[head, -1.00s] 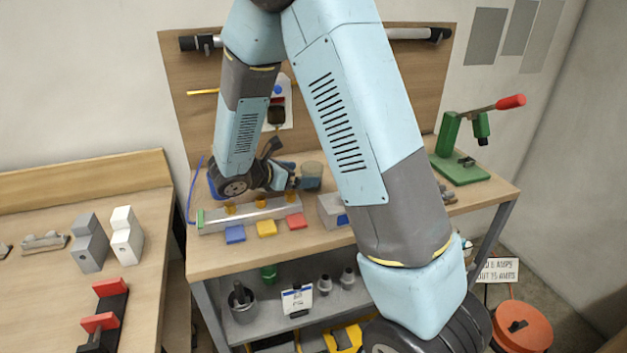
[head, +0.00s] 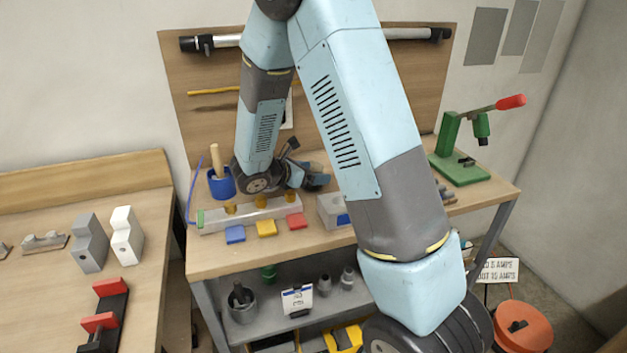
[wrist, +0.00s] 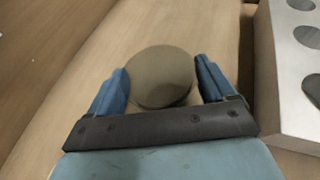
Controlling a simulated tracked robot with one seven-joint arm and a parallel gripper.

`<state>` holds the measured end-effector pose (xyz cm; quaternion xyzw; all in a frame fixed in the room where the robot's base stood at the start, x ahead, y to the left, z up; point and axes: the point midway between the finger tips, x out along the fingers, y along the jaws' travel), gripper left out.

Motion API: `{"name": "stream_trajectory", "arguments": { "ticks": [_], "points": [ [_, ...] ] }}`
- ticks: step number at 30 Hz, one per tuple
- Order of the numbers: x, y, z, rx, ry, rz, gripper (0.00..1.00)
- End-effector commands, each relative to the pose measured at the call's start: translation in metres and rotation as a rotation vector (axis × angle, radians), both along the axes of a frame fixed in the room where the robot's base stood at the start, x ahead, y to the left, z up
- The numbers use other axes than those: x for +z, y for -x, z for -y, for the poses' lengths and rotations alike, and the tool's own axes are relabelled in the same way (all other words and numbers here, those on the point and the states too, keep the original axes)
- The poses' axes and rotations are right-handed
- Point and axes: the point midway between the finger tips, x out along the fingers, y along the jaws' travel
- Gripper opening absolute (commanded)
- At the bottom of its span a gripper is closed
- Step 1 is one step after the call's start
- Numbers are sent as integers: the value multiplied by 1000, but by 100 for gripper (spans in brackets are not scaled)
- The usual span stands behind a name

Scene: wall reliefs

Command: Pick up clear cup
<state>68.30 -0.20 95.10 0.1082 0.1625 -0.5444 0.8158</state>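A grey block with several holes (wrist: 300,70) stands close to the right finger. In front are a long holder with yellow plugs (head: 250,215) and blue, yellow and red blocks (head: 267,228). A blue pot with a wooden handle (head: 221,186) stands left. A green press (head: 462,165) stands right.

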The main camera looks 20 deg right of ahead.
Motion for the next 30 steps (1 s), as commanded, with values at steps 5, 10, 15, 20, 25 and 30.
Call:
{"name": "stream_trajectory", "arguments": {
  "ticks": [5, 10, 15, 20, 25, 30],
  "points": [
    [0, 0, 0, 0, 0, 0, 66],
    [0, 0, 0, -1, 0, 0, 49],
    [0, 0, 0, -1, 0, 0, 40],
    [1, 0, 0, -1, 0, 0, 40],
    [10, 0, 0, -2, -1, 1, 40],
    [35, 1, 0, -1, -1, 6, 40]
  ]
}}
